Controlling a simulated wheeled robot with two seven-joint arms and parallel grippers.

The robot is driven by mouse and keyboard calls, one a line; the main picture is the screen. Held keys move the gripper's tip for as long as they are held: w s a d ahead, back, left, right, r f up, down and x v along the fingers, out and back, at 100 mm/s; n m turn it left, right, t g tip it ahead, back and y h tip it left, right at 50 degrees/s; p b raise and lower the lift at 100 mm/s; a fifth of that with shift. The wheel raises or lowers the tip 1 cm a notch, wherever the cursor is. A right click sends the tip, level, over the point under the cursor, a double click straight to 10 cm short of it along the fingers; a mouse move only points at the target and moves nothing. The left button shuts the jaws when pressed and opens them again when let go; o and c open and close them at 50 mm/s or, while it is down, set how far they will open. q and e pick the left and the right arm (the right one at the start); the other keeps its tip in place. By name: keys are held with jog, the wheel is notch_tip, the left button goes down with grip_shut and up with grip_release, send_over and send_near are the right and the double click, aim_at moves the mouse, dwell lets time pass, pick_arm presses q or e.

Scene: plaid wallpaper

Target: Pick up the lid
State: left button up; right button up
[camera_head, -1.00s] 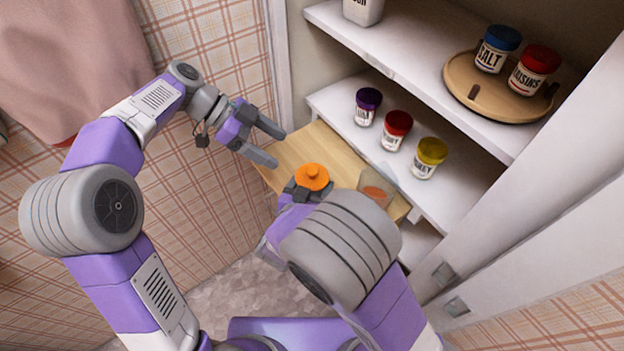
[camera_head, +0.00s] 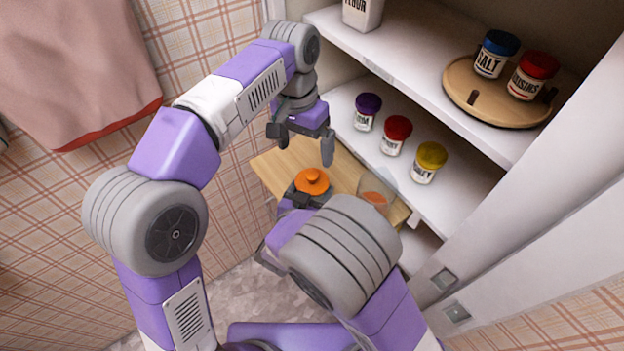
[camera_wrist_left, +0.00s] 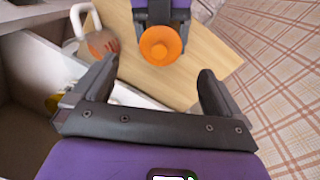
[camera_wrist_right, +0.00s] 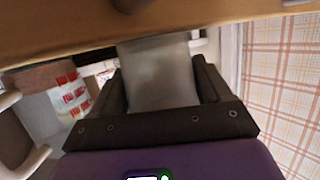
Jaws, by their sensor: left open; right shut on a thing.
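The orange lid (camera_head: 312,181), round with a knob, shows just above the dark fingers of my right gripper (camera_head: 306,199). It also shows in the left wrist view (camera_wrist_left: 160,45). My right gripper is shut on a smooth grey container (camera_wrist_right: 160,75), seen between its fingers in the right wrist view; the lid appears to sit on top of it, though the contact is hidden. My left gripper (camera_head: 303,147) is open and empty, pointing down a little above and behind the lid. In the left wrist view the lid lies beyond its fingertips, roughly between them.
A wooden board (camera_head: 285,165) sticks out from the cupboard below the lid. A clear cup (camera_head: 376,190) with orange contents stands on it, right of the lid. Several jars line the shelf (camera_head: 343,112) behind. A round wooden tray (camera_head: 460,95) holds two jars higher up.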

pick_arm(q)
jog(key=r+n+y, duration=0.1)
jog(key=n, duration=0.1)
send_over(312, 174)
jog(key=shift+t, duration=0.4)
jog(key=f, duration=0.6)
jog(key=shift+s+a+f, duration=0.25)
jog(key=shift+s, duration=0.1)
jog(key=shift+w+d+f, duration=0.15)
jog(key=shift+f, duration=1.2)
jog(key=shift+w+d+f, duration=0.1)
jog(key=shift+w+f, duration=0.05)
jog(key=shift+f, duration=1.2)
jog(key=shift+c, duration=0.5)
jog(key=c, duration=0.8)
jog(key=shift+o, duration=0.2)
jog(key=shift+r, duration=0.1)
